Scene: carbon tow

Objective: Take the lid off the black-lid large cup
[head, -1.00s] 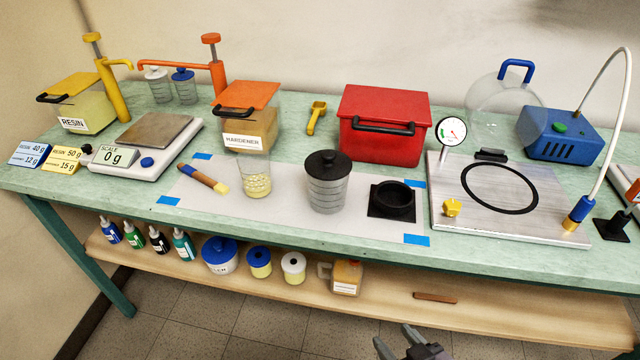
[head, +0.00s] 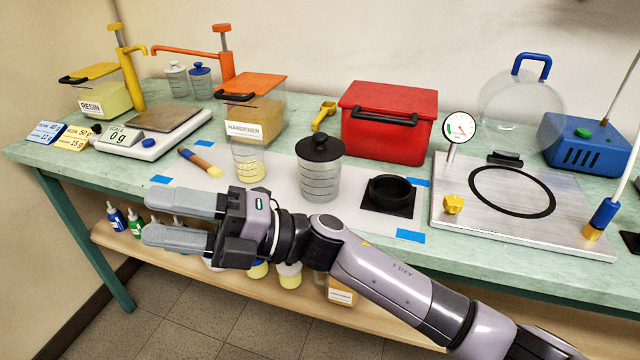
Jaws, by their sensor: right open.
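The large cup (head: 320,182) with the black lid (head: 320,148) stands upright on the white sheet in the middle of the bench. The lid sits on its rim, with a round knob on top. My right gripper (head: 165,220) reaches across from the lower right, in front of the bench's front edge and to the left of the cup. Its grey fingers point left, apart and empty. It does not touch the cup. My left gripper is out of view.
A black round holder (head: 390,192) is just right of the cup. A clear cup with yellow contents (head: 250,165) and a brush (head: 200,162) are to its left. A red box (head: 388,122) stands behind. A metal plate (head: 470,225) with a gauge is at right.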

